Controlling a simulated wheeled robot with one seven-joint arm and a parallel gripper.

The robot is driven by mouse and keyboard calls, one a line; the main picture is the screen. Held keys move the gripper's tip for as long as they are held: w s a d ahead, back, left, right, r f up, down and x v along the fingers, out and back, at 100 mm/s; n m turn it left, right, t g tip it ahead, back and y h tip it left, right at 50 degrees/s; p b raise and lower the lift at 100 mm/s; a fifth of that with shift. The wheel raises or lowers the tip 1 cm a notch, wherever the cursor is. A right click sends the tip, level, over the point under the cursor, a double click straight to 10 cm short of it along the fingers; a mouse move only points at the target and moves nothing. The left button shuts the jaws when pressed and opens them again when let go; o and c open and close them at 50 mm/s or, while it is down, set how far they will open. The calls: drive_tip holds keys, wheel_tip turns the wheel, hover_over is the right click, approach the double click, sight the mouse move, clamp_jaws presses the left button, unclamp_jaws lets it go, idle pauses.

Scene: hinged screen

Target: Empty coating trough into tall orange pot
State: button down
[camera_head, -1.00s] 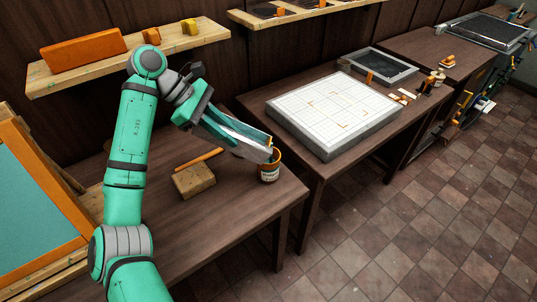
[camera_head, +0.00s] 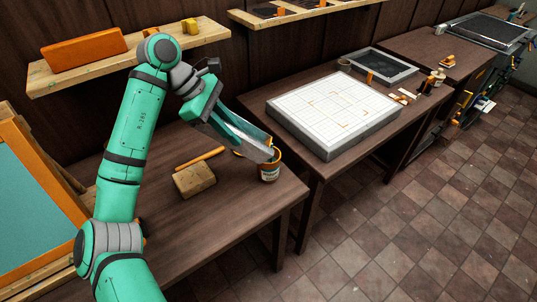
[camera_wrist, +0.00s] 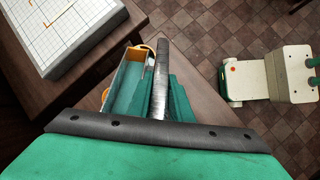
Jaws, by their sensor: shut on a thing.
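The coating trough (camera_head: 246,141) is a long grey metal channel, tilted down to the right. Its lower end is at the mouth of the tall orange pot (camera_head: 270,172); I cannot tell whether they touch. The pot stands upright near the table's right corner, with a pale label. My gripper (camera_head: 232,127) is shut on the trough above and left of the pot. In the wrist view the trough (camera_wrist: 125,84) shows a teal inside and lies beside the dark metal finger. It hides most of the pot, and the pot's contents are not visible.
A tan block (camera_head: 195,181) and an orange stick (camera_head: 199,159) lie on the dark table left of the pot. A white gridded board (camera_head: 334,111) lies on the neighbouring table. An orange-framed screen (camera_head: 50,195) stands at left. The near table surface is mostly clear.

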sight(246, 135)
drive_tip(key=shift+s+d+r+y, duration=0.15)
drive_tip(key=shift+d+r+y, duration=0.15)
drive_tip(key=shift+d+y, duration=0.15)
drive_tip(key=shift+a, duration=0.1)
drive_tip(key=shift+w+a, duration=0.3)
drive_tip(key=shift+a, duration=0.2)
drive_tip(key=shift+s+d+r+t+y, duration=0.2)
drive_tip(key=shift+d+r+t+y, duration=0.1)
drive_tip(key=shift+d+r+y, duration=0.2)
drive_tip(key=shift+s+d+r+t+y, duration=0.15)
drive_tip(key=shift+d+r+t+y, duration=0.2)
drive_tip(key=shift+d+y, duration=0.2)
drive_tip(key=shift+s+d+f+y, duration=0.15)
drive_tip(key=shift+d+f+y, duration=0.1)
drive_tip(key=shift+d+y, duration=0.3)
idle(0.4)
